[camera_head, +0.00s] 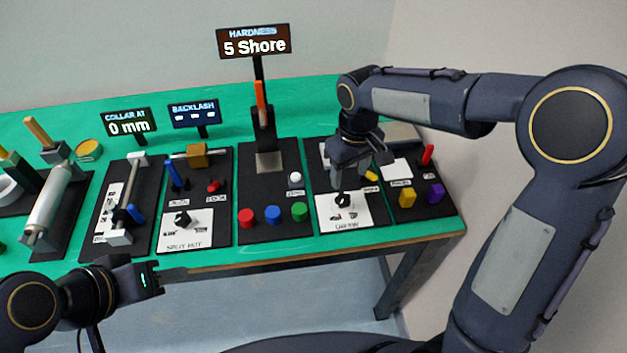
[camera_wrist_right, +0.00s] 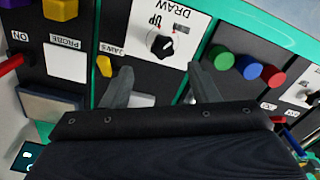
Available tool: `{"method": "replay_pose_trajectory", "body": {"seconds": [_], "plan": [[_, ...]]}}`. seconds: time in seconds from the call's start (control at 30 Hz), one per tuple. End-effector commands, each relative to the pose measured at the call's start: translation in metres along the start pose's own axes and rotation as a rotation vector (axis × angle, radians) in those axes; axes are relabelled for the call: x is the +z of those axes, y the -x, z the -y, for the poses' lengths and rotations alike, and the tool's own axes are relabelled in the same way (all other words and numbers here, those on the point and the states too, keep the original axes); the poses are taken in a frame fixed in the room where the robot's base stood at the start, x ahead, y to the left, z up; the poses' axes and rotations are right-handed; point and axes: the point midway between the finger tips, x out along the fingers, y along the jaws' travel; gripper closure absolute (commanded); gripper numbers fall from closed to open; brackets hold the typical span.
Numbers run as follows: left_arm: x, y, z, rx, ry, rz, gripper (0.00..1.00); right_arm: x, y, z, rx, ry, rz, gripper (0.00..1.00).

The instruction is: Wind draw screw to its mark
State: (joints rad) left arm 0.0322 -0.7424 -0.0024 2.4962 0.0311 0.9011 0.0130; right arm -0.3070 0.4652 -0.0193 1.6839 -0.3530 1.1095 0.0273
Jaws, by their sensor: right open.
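The draw knob is a black dial (camera_head: 341,200) on a white card marked DRAW, on the dark panel at the right of the table. In the right wrist view the dial (camera_wrist_right: 162,45) sits beside the word UP and a small printed picture on its card (camera_wrist_right: 180,17). My right gripper (camera_head: 346,178) is over this panel. In the right wrist view its two fingers (camera_wrist_right: 160,74) are apart and empty, with the dial just beyond the gap between their tips. My left gripper (camera_head: 157,278) hangs in front of the table's edge; its jaw opening is unclear.
A yellow lever (camera_wrist_right: 104,66) marked JAWS stands beside one finger. Red, blue and green buttons (camera_head: 273,214) lie left of the draw panel. Yellow and purple blocks (camera_head: 436,192) and a red lever (camera_head: 427,155) stand right. A display (camera_head: 254,42) reads 5 Shore.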

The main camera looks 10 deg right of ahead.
Motion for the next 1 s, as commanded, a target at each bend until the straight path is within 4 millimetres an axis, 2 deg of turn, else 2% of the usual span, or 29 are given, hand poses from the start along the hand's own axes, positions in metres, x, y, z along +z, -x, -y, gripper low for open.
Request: {"method": "replay_pose_trajectory", "body": {"seconds": [0.17, 0.4, 0.6, 0.73, 0.97, 1.0], "plan": [[0.000, 0.001, 0.000, 0.000, 0.000, 0.000, 0.62, -0.007, -0.014, 0.002, 0.012, 0.017, 0.017, 0.46], [-0.001, 0.002, -0.001, 0.000, 0.000, 0.000, 0.62, -0.006, -0.051, 0.003, 0.010, 0.017, 0.019, 0.46], [-0.001, 0.002, -0.001, 0.000, 0.000, 0.000, 0.62, -0.005, -0.076, 0.002, 0.010, 0.016, 0.017, 0.46], [-0.001, 0.002, -0.001, 0.000, 0.000, 0.000, 0.62, -0.005, -0.083, 0.002, 0.010, 0.016, 0.015, 0.46], [-0.001, 0.002, -0.001, 0.000, 0.000, 0.000, 0.62, -0.006, -0.084, 0.002, 0.010, 0.016, 0.014, 0.46], [-0.001, 0.002, -0.001, 0.000, 0.000, 0.000, 0.62, -0.006, -0.084, 0.002, 0.010, 0.016, 0.014, 0.48]]}}
